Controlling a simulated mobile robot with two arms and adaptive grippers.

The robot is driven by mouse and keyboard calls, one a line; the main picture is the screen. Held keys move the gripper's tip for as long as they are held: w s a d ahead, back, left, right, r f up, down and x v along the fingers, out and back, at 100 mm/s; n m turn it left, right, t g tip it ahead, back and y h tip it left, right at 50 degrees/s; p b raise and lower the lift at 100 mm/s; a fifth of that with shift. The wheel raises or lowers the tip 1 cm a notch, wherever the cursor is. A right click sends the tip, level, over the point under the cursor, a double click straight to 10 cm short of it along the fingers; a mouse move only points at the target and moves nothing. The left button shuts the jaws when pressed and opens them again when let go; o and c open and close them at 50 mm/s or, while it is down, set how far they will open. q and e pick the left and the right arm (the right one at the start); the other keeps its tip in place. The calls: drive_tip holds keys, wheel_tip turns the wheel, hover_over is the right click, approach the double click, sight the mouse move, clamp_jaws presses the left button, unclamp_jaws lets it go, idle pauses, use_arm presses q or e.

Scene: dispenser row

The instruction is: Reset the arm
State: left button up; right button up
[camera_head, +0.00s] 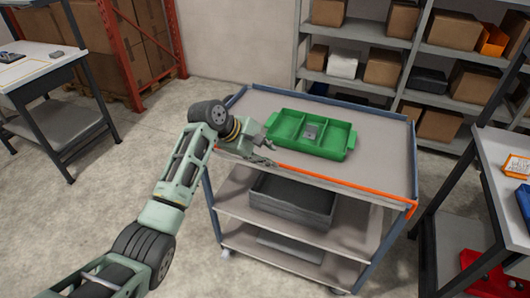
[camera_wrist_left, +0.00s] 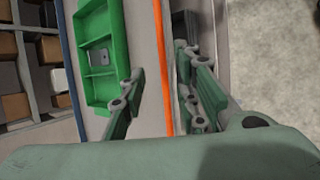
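My left arm comes in from the lower left in the head view, and its gripper (camera_head: 267,152) is over the left front edge of the cart's top shelf. In the left wrist view the two fingers (camera_wrist_left: 158,100) stand apart with nothing between them, above the cart's orange front edge. The green tray (camera_head: 345,153) lies on the cart top just right of the gripper, apart from it; it also shows in the left wrist view (camera_wrist_left: 121,51). A small grey item (camera_head: 311,131) lies in its middle compartment. My right gripper is not in view.
The cart (camera_head: 380,178) has a dark bin (camera_head: 293,213) on its middle shelf. Shelving with boxes (camera_head: 404,18) stands behind. A table (camera_head: 490,150) stands at the right and another (camera_head: 22,72) at the left. The floor left of the cart is clear.

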use_arm(q)
drive_tip(key=shift+s+a+r, duration=0.1)
drive_tip(key=shift+a+r, duration=0.05)
drive_tip(key=shift+r, duration=0.05)
idle(0.3)
drive_tip(key=s+a+f+m+y+b, duration=0.1)
drive_tip(key=s+a+f+m, duration=0.15)
drive_tip(key=s+f, duration=0.7)
drive_tip(key=s+a+f+m+g+y, duration=0.15)
drive_tip(key=a+f, duration=0.25)
drive_tip(key=f, duration=1.3)
drive_tip(key=s+a+f+m+y+b, duration=0.15)
drive_tip(key=s+a+f, duration=0.35)
drive_tip(key=f, duration=0.8)
drive_tip(key=s+a+f+m+y, duration=0.1)
drive_tip(key=s+a+f+m, duration=0.1)
drive_tip(key=s+f, duration=0.7)
drive_tip(key=s+a+f+m+y, duration=0.15)
drive_tip(key=s+f, duration=0.35)
drive_tip(key=s, duration=0.7)
drive_tip(key=s+a+f+m+g, duration=0.1)
drive_tip(key=s+f+m, duration=0.2)
drive_tip(key=s, duration=0.8)
drive_tip(key=s+a+f+m+g, duration=0.1)
drive_tip(key=s+a+f+m, duration=0.1)
drive_tip(key=s, duration=1)
drive_tip(key=shift+s+a+f+m+b, duration=0.15)
drive_tip(key=shift+a+f+m+b, duration=0.15)
drive_tip(key=shift+f+m, duration=0.4)
